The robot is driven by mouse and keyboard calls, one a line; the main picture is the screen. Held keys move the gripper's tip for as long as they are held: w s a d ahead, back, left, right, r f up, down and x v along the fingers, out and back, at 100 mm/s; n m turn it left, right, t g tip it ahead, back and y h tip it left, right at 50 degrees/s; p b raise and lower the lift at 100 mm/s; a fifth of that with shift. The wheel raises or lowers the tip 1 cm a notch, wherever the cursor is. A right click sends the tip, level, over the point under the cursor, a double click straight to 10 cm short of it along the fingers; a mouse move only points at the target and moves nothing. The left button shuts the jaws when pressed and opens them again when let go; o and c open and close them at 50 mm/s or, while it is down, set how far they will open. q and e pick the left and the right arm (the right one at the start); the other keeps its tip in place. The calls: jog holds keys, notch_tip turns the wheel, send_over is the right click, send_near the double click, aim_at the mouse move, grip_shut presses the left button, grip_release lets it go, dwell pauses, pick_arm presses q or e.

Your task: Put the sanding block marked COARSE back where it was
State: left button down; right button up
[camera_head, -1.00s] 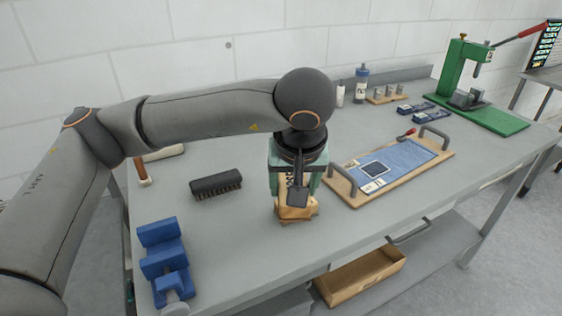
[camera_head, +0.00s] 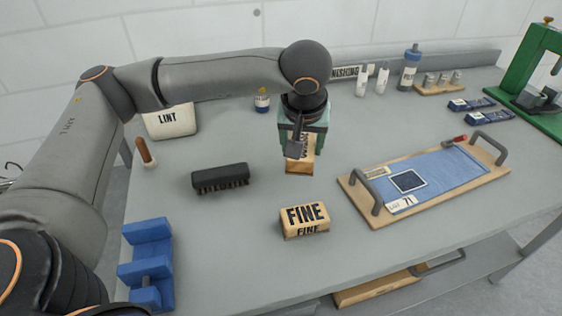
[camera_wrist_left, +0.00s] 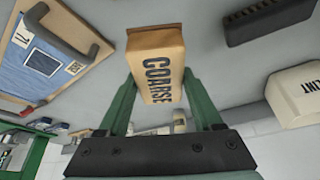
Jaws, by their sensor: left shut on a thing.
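My left gripper (camera_head: 302,138) is shut on the tan COARSE block (camera_head: 299,163), over the middle of the bench. In the left wrist view, the COARSE block (camera_wrist_left: 156,62) sits between my green fingers (camera_wrist_left: 160,100), its lettering facing the camera. I cannot tell whether its lower end touches the bench. A matching FINE block (camera_head: 304,221) lies on the bench in front of the gripper, apart from it. My right gripper is not in view.
A black brush (camera_head: 220,178) and a blue vise-like fixture (camera_head: 148,262) stand left. A LINT box (camera_head: 170,122) and small bottles (camera_head: 262,100) are behind. A handled board with blue cloth (camera_head: 440,170) lies right. Bench around FINE is clear.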

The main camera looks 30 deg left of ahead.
pick_arm(q)
send_over(281, 171)
jog(key=s+d, duration=0.1)
jog(key=f, duration=0.5)
jog(key=shift+s+d+f, duration=0.2)
jog(key=shift+f, duration=0.05)
jog(key=f, duration=0.1)
jog(key=a+f, duration=0.1)
jog(key=f, duration=0.1)
jog(key=shift+w+d+f, duration=0.1)
jog(key=shift+f, duration=0.4)
jog(key=shift+f, duration=0.1)
jog(key=shift+c, duration=0.2)
grip_release()
jog(key=shift+r, duration=0.25)
jog(key=v, duration=1.2)
